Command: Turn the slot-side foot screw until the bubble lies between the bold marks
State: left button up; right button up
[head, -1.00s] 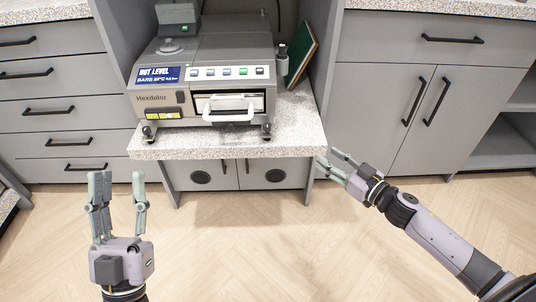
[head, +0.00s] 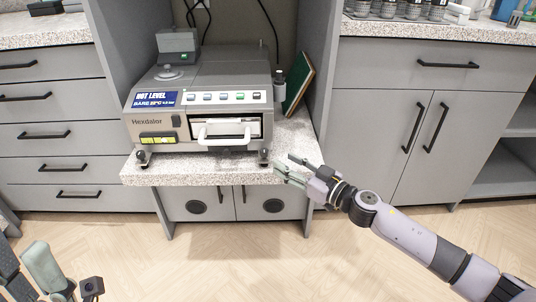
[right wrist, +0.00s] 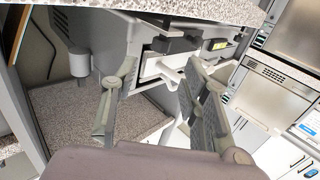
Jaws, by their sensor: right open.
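The grey Hexdalor machine (head: 203,100) stands on a speckled shelf, its blue display reading NOT LEVEL. A yellow-green level window (head: 158,138) is on its front left; it also shows in the right wrist view (right wrist: 217,45). The bubble is too small to place. The front right foot screw (head: 263,158), below the slot with the white handle (head: 225,133), stands on the shelf. My right gripper (head: 284,166) is open and empty, just right of that foot and apart from it. My left gripper (head: 28,262) is low at the left edge, partly cut off, fingers apart.
The speckled shelf (head: 200,173) has a front edge close under my right gripper. A green book (head: 299,83) leans on the bay wall beside a small grey bottle-like thing (head: 279,84). Another foot (head: 143,159) is at the machine's front left. Cabinets flank the bay.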

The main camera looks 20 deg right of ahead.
aim_at(268, 160)
jog(key=b+x, duration=0.1)
jog(key=x, duration=0.6)
jog(key=shift+w+a, duration=0.15)
jog(key=shift+w, duration=0.15)
jog(key=shift+c, duration=0.2)
grip_shut()
